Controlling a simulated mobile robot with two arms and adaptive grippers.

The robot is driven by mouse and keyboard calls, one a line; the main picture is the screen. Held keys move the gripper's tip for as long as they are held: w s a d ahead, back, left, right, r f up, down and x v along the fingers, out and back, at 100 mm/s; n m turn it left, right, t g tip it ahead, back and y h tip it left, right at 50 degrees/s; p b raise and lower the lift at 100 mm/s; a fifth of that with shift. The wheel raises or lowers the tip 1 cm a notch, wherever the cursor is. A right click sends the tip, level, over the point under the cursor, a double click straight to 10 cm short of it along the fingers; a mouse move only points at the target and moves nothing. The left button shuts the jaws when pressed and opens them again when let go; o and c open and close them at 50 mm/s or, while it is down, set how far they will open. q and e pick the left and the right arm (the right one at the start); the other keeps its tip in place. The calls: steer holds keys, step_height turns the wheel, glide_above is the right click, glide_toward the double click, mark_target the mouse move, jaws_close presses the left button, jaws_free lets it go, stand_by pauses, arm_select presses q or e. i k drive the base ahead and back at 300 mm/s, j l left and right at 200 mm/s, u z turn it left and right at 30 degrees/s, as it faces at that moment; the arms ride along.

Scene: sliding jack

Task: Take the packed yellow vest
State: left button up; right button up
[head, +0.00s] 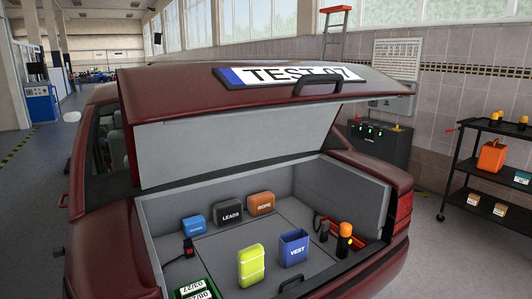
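The packed yellow vest (251,266) stands upright on the grey floor of the open car boot (217,250), near the middle. It is a bright yellow bundle with a paler top. A blue open-topped box labelled VEST (294,248) stands just to its right, with a gap between them. I cannot see clearly into that box. Neither of my grippers is in view.
Blue (194,225), black LEADS (229,214) and orange ROPE (261,203) packs stand behind the vest. A green box (193,290) is front left. Black-and-orange tools (345,240) stand right. The raised lid (230,145) overhangs the boot. A shelf cart (490,175) stands far right.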

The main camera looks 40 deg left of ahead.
mark_target(250, 260)
steer(key=u, duration=1.2)
steer(key=i+l+u, duration=0.1)
steer(key=l, duration=0.25)
steer(key=i+l, duration=0.3)
steer(key=i+l+u, duration=0.15)
steer(key=l, duration=0.3)
steer(key=i+l, duration=0.2)
steer(key=l, duration=0.2)
steer(key=i+l+u, duration=0.15)
steer(key=l, duration=0.2)
steer(key=i, duration=0.05)
